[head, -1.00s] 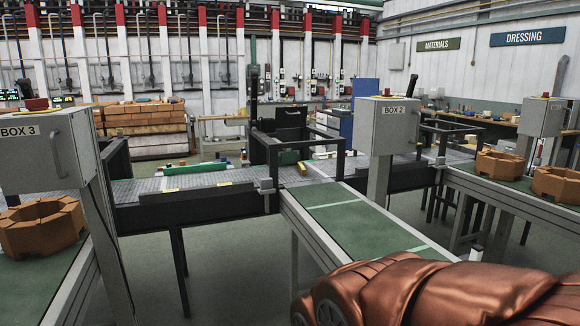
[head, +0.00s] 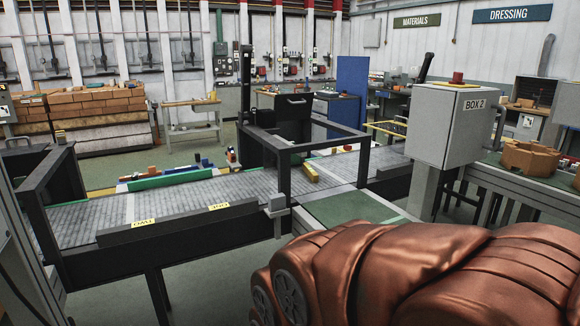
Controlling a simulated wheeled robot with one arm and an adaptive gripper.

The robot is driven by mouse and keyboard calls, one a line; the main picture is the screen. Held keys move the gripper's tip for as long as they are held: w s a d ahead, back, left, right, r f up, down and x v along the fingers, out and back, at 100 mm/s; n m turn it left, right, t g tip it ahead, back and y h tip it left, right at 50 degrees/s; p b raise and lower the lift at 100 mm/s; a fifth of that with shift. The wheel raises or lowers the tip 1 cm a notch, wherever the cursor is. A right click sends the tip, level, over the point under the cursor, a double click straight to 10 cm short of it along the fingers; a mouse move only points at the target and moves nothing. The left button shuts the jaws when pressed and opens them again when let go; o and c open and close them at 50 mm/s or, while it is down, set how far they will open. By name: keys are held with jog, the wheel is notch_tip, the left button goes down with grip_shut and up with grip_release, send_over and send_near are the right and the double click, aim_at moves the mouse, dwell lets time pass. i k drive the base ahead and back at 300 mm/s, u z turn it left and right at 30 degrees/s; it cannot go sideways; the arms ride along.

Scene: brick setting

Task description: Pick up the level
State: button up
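No object is clearly recognisable as the level. A short yellow bar (head: 311,172) lies on the grey conveyor (head: 245,185), near the black frame; it may be the level, but it is too small to tell. A long green strip (head: 165,179) runs along the conveyor's far edge; I cannot tell what it is. My gripper is out of view. Only my copper-coloured arm shows at the lower right, well on the near side of the yellow bar.
Black frames (head: 285,165) stand over the conveyor. A grey cabinet marked BOX 2 (head: 450,125) stands at the right, close to my arm. A green-topped table (head: 345,209) joins the conveyor from the near side. Stacked bricks (head: 85,112) stand at the back left.

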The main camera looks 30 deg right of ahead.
aim_at(313, 176)
jog(key=i, duration=0.6)
jog(key=z, duration=2.3)
jog(key=i, duration=0.6)
jog(key=u, duration=2.1)
jog(key=i, duration=1)
jog(key=u, duration=0.05)
